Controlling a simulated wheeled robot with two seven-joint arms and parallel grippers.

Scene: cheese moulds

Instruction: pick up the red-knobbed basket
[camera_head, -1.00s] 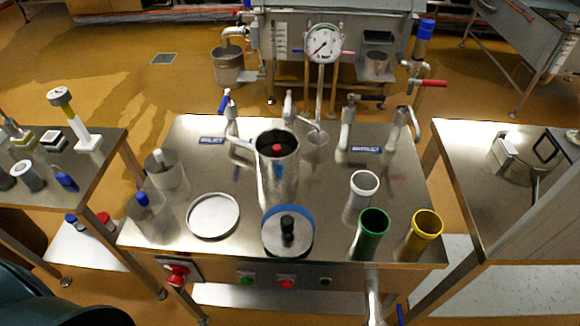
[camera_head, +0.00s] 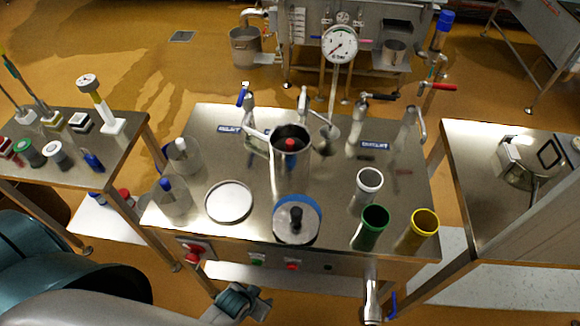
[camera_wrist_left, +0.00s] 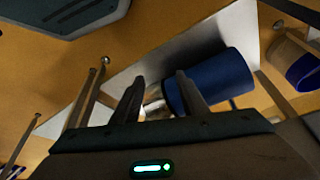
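The red knob (camera_head: 291,144) shows inside the mouth of a tall metal vessel (camera_head: 289,172) at the middle of the steel table; the rest of its basket is hidden in the vessel. My left gripper (camera_head: 243,299) is low, in front of the table's front edge and well below and apart from the vessel. In the left wrist view its two fingers (camera_wrist_left: 158,88) stand apart; a blue cylinder (camera_wrist_left: 220,80) with a metal end lies beyond them, and I see nothing gripped. My right gripper is not in view.
On the steel table (camera_head: 330,200) stand a round lid (camera_head: 229,202), a blue-rimmed disc with a black knob (camera_head: 297,220), a white-rimmed tube (camera_head: 368,185), a green tube (camera_head: 371,228) and a yellow tube (camera_head: 418,232). Taps line the back. Side tables flank it.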

